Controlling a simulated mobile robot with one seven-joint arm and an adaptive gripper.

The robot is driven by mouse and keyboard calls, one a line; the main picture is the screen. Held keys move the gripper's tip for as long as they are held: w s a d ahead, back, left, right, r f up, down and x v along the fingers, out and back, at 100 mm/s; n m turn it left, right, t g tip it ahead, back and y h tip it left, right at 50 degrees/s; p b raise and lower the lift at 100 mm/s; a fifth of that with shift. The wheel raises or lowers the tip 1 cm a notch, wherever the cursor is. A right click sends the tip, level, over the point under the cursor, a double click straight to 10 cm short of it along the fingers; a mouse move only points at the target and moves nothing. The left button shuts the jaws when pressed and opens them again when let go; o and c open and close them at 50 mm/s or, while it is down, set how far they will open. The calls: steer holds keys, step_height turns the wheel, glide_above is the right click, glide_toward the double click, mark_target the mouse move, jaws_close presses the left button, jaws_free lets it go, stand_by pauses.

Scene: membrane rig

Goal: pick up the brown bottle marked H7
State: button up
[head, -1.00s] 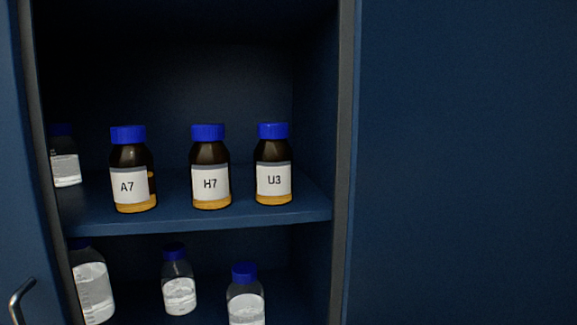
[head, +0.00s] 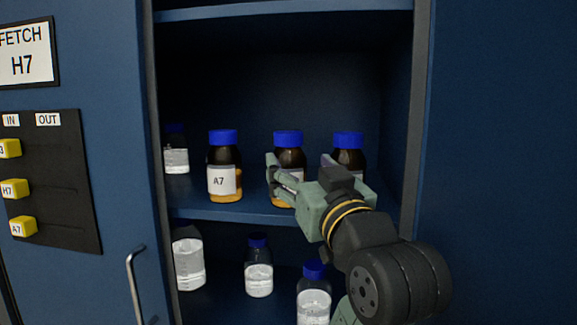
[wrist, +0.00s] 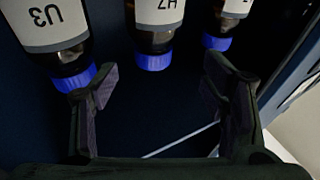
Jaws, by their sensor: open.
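The brown bottle H7 (head: 289,158) with a blue cap stands upright in the middle of the upper shelf. My gripper hides its label in the head view. The wrist view shows the bottles upside down, with H7 (wrist: 155,35) ahead, between the lines of my two fingers. My open gripper (head: 300,172) is in front of H7 and empty; it also shows in the wrist view (wrist: 158,80). Brown bottle U3 (head: 348,155) is to the right, partly hidden by my gripper. In the wrist view one finger overlaps the cap of U3 (wrist: 55,40). Brown bottle A7 (head: 223,170) stands left.
The cabinet's upper shelf (head: 235,212) also holds a clear bottle (head: 176,155) at the back left. Several clear bottles stand below. A sign (head: 25,55) reads FETCH H7, above an IN/OUT board (head: 60,165) with yellow sliders. A door handle (head: 136,285) juts out at left.

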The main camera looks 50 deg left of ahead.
mark_target(295, 173)
steer(key=a+f, duration=0.1)
steer(key=w+a+g+h+p, duration=0.1)
steer(key=w+a+f+g+h+p, duration=0.1)
steer(key=shift+w+a+f, duration=0.25)
steer(key=shift+a+f, duration=0.05)
steer(key=shift+f, duration=0.05)
steer(key=p+x, duration=0.2)
steer(key=x, duration=0.3)
steer(key=shift+w+r+p, duration=0.1)
steer(key=shift+w+p, duration=0.05)
steer(key=shift+p, duration=0.15)
steer(key=shift+w+a, duration=0.15)
steer(key=shift+a, duration=0.05)
steer(key=c, duration=1.2)
steer(key=shift+c, duration=0.4)
